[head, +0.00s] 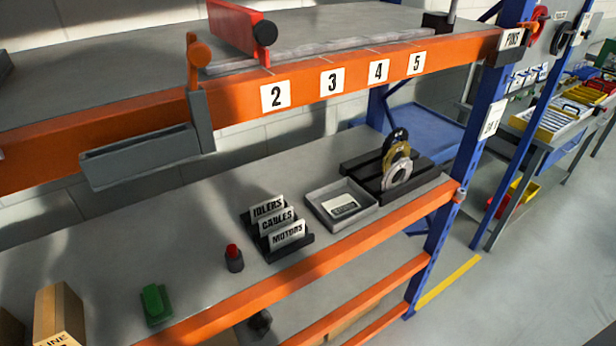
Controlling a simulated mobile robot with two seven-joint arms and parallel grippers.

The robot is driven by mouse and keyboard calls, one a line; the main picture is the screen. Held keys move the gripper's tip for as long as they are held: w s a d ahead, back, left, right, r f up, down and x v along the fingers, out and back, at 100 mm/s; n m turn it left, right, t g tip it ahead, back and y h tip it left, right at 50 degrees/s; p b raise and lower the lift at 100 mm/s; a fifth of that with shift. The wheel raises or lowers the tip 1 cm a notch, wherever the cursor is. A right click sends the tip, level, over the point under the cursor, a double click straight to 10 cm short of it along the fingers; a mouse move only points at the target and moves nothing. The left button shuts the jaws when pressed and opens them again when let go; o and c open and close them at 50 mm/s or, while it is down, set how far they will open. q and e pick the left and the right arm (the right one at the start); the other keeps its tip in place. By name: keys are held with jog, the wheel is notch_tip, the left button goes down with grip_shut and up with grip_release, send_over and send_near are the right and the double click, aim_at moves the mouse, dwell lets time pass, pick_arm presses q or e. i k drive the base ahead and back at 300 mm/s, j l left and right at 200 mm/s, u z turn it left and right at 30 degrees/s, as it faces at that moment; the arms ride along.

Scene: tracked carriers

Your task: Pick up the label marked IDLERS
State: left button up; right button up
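The IDLERS label (267,207) is a white card with black letters. It stands tilted at the back of a black holder (306,243) on the grey lower shelf. The CABLES label (276,221) stands in front of it, and the MOTORS label (287,234) is frontmost. The lower part of the IDLERS label is hidden behind the CABLES label. Neither of my grippers shows in the head view.
A red-topped cylinder (234,259) and a green object (155,304) stand left. The orange upper beam (148,111) overhangs the shelf.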

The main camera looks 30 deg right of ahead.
aim_at(259, 212)
jog(key=j+u, duration=0.1)
jog(key=u, duration=0.3)
jog(key=k+j+u, duration=0.1)
jog(key=u, duration=0.35)
jog(key=j+u, duration=0.15)
jog(key=u, duration=0.25)
jog(key=j+u, duration=0.15)
jog(key=u, duration=0.25)
jog(key=z, duration=2.35)
jog(key=l, duration=0.1)
